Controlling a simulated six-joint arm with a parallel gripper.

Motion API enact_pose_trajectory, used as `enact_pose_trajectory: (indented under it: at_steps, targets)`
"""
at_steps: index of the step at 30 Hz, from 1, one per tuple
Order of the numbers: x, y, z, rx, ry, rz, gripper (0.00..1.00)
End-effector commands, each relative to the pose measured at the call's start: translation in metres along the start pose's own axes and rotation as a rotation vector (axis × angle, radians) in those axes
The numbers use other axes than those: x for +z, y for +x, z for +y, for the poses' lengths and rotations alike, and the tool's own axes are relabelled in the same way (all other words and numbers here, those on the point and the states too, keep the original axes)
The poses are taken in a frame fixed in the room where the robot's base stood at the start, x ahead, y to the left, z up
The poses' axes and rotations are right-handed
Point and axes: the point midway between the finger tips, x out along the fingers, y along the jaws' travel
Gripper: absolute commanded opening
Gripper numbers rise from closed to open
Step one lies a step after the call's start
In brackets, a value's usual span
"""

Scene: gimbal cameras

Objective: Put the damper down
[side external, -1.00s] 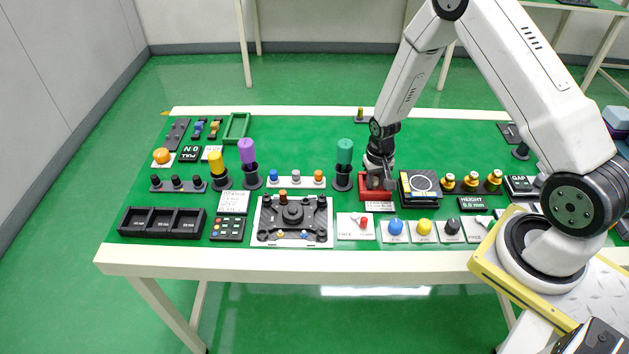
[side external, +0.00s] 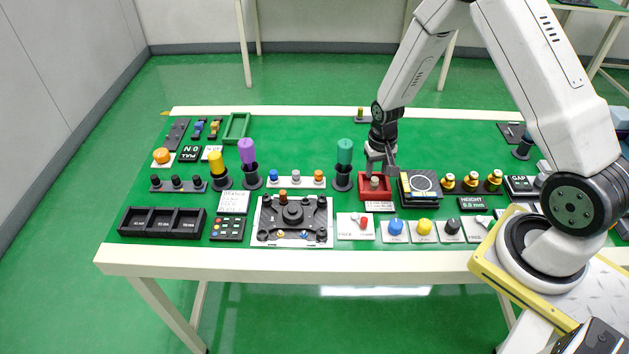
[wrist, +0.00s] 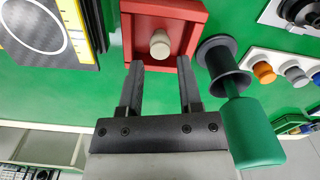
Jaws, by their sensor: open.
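A small beige cylinder, which looks like the damper (side external: 374,181), stands in the red tray (side external: 364,192). In the wrist view the damper (wrist: 160,45) sits near the middle of the red tray (wrist: 199,15), beyond the fingertips and touching neither. My gripper (side external: 381,170) is just above the red tray. In the wrist view my gripper (wrist: 160,66) is open, with nothing between its fingers.
A green-topped tool in a black holder (side external: 344,165) stands close left of the red tray. A black and yellow plate with a round disc (side external: 420,184) lies close to its right. Green table surface behind the tray is clear.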

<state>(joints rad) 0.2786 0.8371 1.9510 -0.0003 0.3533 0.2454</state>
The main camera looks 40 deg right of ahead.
Motion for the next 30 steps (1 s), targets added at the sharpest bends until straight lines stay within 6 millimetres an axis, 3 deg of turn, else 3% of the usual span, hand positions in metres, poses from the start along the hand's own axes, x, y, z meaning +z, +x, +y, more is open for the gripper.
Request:
enact_pose_trajectory:
  at_steps: [16,30]
  targets:
    - [0.0,-0.068,0.0,0.0,0.0,0.001,0.45]
    - [0.0,-0.081,0.0,0.0,0.0,-0.001,0.45]
